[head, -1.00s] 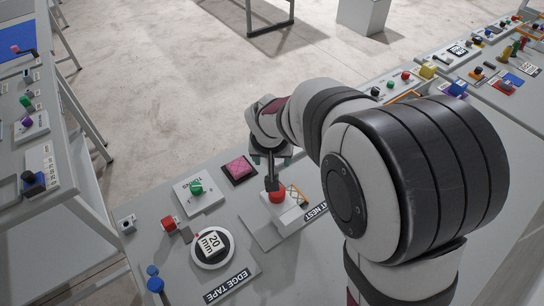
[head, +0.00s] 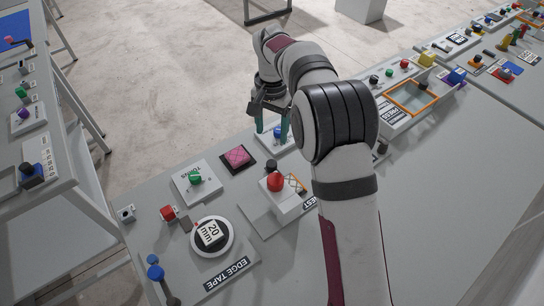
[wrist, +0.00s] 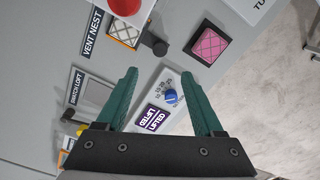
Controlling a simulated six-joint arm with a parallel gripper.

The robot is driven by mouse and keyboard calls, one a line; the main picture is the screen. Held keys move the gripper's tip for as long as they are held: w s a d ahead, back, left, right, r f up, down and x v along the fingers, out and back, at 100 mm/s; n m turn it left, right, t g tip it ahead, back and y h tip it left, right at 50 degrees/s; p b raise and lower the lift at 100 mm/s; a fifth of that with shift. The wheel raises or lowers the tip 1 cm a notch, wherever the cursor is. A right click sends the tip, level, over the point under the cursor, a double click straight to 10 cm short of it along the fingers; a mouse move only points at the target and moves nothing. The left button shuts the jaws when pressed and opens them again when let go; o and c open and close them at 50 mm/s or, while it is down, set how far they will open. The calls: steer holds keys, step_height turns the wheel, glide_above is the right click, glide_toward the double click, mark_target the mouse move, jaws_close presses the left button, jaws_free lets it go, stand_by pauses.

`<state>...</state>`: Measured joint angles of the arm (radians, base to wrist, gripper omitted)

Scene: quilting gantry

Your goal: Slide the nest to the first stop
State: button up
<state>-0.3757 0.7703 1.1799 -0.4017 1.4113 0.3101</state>
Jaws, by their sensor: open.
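The vent nest is a white block (head: 289,203) with a red rounded top (head: 275,181) and an orange-edged, cross-patterned panel, on a grey plate beside the NEST label. A dark knob (head: 271,165) stands at its far side. In the wrist view, the patterned panel (wrist: 124,32) and dark knob (wrist: 159,48) show at the top, beyond my fingertips. My gripper (head: 271,130) is open and empty, behind the nest and apart from it. In the wrist view, its teal fingers (wrist: 158,72) are spread above a white plate with a blue knob (wrist: 170,97). Stop marks cannot be made out.
A pink pad (head: 237,157) and a white plate with a green knob (head: 195,177) lie left of the nest. The 20 mm tape disc (head: 211,235) is at the front left. An orange-framed press window (head: 412,97) lies right of my arm.

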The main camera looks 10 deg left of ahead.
mark_target(272, 163)
step_height(272, 163, down, 13)
steer(key=shift+f, duration=0.1)
jaws_close()
stand_by(0.3)
stand_by(1.1)
